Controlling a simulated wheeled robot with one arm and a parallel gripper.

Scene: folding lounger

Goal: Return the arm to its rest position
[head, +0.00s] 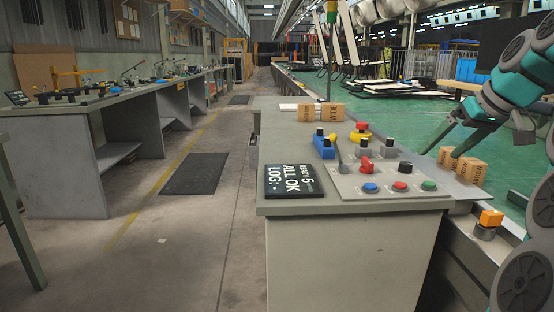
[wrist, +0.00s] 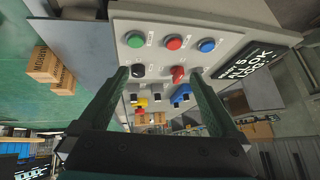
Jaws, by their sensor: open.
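My gripper (head: 441,153) is at the right of the head view, above the green floor side of the control desk. Its two dark fingers are spread apart and point down and to the left, with nothing between them. In the wrist view my gripper (wrist: 160,75) is open too, its fingers framing the panel's knobs. The control panel (head: 352,184) on the desk carries blue, red and green buttons in front, with black knobs and a red knob (head: 365,166) behind. The fingers look apart from the panel. My arm is bent at the right edge, partly out of frame.
A black display (head: 292,181) reading "ALL OK" lies on the desk (head: 350,207). Small cardboard boxes (head: 475,172) are close to my gripper. An orange button (head: 491,217) sits low at the right. A long bench (head: 65,165) stands left; the aisle between has a dark mat (head: 195,174).

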